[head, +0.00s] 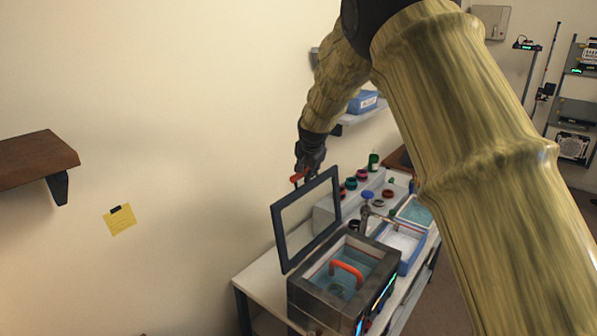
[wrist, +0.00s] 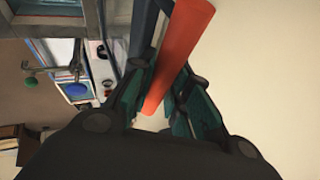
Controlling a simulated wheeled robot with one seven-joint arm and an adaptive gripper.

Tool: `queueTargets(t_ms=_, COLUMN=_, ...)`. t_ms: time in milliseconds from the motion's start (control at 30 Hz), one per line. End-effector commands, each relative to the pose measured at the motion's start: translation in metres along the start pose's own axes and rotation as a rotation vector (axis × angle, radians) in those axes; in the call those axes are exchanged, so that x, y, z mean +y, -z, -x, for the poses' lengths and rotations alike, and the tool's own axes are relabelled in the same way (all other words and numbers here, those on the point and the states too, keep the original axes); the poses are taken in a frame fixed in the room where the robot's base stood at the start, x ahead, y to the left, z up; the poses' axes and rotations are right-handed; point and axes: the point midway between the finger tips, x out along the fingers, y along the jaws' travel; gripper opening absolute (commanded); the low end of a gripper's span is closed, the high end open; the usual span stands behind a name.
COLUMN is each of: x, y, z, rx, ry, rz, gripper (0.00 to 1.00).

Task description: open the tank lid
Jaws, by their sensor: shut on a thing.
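The tank (head: 340,303) is a dark box with an open top at the front of the bench, with liquid and an orange-red handle (head: 346,270) inside. Its lid (head: 277,232), a dark frame around a pale panel, stands raised and steeply tilted at the tank's back left side. My gripper (head: 300,176) is at the lid's upper edge in the head view. In the wrist view my gripper (wrist: 155,108) is shut on the red lid handle (wrist: 180,50), a round bar between the finger pads. The fingertips' far side is hidden.
Behind the tank are a tap with a blue top (head: 367,196), a blue-rimmed tray (head: 405,240) and several coloured caps on the bench. A wall shelf (head: 362,118) with a blue box is near my wrist.

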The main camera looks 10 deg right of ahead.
Motion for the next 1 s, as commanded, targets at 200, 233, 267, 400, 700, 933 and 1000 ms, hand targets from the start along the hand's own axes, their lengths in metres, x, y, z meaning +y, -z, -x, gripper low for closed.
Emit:
queueTargets(t_ms=200, x=0.0029, y=0.0022, z=-0.0020, rx=0.001, ry=-0.011, rz=-0.001, gripper=0.00)
queueTargets(t_ms=233, x=0.0029, y=0.0021, z=-0.0020, rx=0.001, ry=-0.011, rz=-0.001, gripper=0.00)
queueTargets(t_ms=267, x=0.0029, y=0.0021, z=-0.0020, rx=0.000, ry=-0.011, rz=-0.001, gripper=0.00)
queueTargets(t_ms=400, x=0.0029, y=0.0019, z=-0.0021, rx=0.000, ry=-0.011, rz=-0.001, gripper=0.00)
queueTargets(t_ms=700, x=0.0029, y=0.0013, z=-0.0025, rx=0.000, ry=-0.011, rz=-0.001, gripper=0.41)
queueTargets(t_ms=933, x=0.0021, y=0.0010, z=-0.0016, rx=0.000, ry=-0.010, rz=0.000, gripper=0.41)
queueTargets(t_ms=1000, x=0.0016, y=0.0013, z=0.0013, rx=0.000, ry=-0.009, rz=0.000, gripper=0.41)
